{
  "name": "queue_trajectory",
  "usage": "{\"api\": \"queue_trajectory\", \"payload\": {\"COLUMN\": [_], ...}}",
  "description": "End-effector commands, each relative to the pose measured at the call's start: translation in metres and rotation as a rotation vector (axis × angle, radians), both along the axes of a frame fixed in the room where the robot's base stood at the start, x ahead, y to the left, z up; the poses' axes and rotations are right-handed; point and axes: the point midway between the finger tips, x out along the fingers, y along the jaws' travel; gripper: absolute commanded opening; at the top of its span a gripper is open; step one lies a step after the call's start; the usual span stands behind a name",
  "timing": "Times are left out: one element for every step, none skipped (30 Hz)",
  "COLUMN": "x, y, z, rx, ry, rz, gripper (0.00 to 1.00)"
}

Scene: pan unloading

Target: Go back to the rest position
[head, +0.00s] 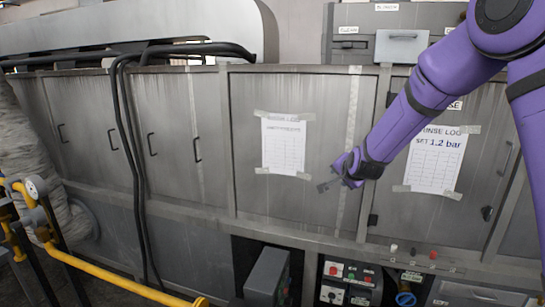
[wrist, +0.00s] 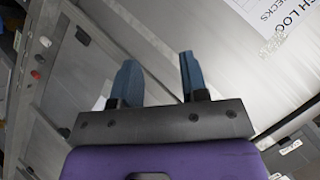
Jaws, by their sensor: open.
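My purple arm reaches in from the upper right in the head view. My gripper (head: 326,187) hangs in front of the grey cabinet doors, between two taped paper sheets. In the wrist view my gripper (wrist: 158,80) shows two blue-grey fingers standing apart, with nothing between them. It is open and empty. No pan shows in either view.
Grey metal cabinets (head: 300,205) fill the background. A yellow pipe rail (head: 95,268) runs along the lower left. Black hoses (head: 128,150) hang down the left doors. A control panel (head: 348,283) with buttons sits at the bottom. Open space lies before the doors.

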Motion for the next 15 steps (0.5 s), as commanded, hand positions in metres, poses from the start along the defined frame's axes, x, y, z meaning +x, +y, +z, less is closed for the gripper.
{"api": "queue_trajectory", "payload": {"x": [-0.011,-0.017,-0.026,-0.033,-0.040,-0.050,-0.057,-0.065,-0.075,-0.083,-0.091,-0.102,-0.110,-0.118,-0.130], "y": [-0.003,-0.005,-0.007,-0.009,-0.011,-0.013,-0.014,-0.016,-0.018,-0.020,-0.022,-0.024,-0.026,-0.028,-0.031], "z": [0.016,0.023,0.032,0.040,0.046,0.054,0.061,0.067,0.075,0.080,0.086,0.092,0.098,0.103,0.109], "rx": [-0.019,-0.033,-0.049,-0.062,-0.075,-0.092,-0.105,-0.119,-0.135,-0.148,-0.160,-0.177,-0.191,-0.203,-0.220], "ry": [0.007,0.015,0.026,0.033,0.042,0.053,0.061,0.068,0.078,0.087,0.095,0.106,0.113,0.121,0.133], "rz": [0.018,0.029,0.044,0.056,0.067,0.084,0.095,0.107,0.123,0.134,0.145,0.161,0.172,0.184,0.199], "gripper": [0.40,0.40,0.40,0.40,0.40,0.40,0.40,0.40,0.40,0.40,0.40,0.40,0.40,0.40,0.40]}}
